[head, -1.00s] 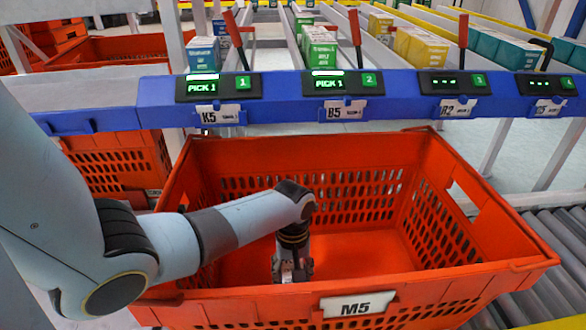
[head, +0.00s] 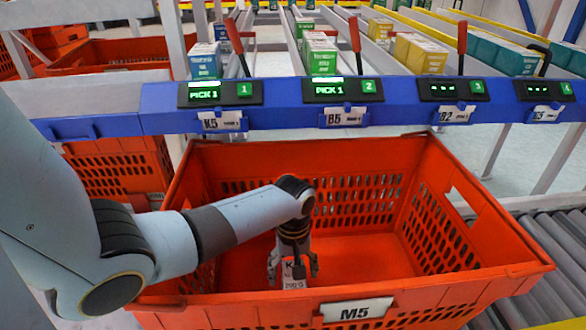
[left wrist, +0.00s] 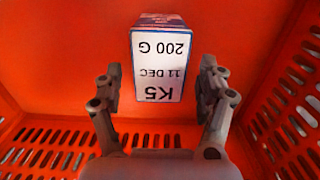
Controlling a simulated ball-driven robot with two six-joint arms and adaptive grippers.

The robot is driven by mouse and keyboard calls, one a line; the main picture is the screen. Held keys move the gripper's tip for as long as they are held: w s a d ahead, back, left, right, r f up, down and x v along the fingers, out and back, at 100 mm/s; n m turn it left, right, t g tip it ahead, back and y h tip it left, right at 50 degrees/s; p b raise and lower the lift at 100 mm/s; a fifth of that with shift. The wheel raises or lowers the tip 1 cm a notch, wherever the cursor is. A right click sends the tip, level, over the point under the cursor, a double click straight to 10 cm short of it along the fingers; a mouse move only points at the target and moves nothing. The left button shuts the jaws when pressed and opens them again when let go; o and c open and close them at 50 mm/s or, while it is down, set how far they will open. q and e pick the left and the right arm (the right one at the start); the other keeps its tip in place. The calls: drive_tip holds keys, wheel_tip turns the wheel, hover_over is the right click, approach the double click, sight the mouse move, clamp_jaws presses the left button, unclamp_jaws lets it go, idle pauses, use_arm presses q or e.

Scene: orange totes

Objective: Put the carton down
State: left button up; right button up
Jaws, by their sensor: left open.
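The carton (left wrist: 160,60) has a white face lettered "K5 11 DEC 200 G" and a dark blue edge. It rests on the floor of the orange tote labelled M5 (head: 450,275), near the tote's front left in the head view (head: 293,276). My left gripper (left wrist: 163,85) is open, with its fingers apart on either side of the carton's near end and clear of it in the wrist view. In the head view the left gripper (head: 293,272) reaches down inside the tote. My right gripper is not in view.
A blue rail (head: 290,104) with pick displays runs behind the tote, below lanes of cartons. Red levers (head: 355,40) stand up from the lanes. Roller conveyor (head: 560,250) lies to the right. The tote's right half is empty.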

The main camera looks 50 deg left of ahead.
use_arm(q)
wheel_tip(320, 180, up, 10)
drive_tip(key=p, duration=0.3)
drive_tip(key=shift+w+a+f+p, duration=0.15)
drive_tip(key=shift+a+p, duration=0.05)
drive_tip(key=shift+p, duration=0.2)
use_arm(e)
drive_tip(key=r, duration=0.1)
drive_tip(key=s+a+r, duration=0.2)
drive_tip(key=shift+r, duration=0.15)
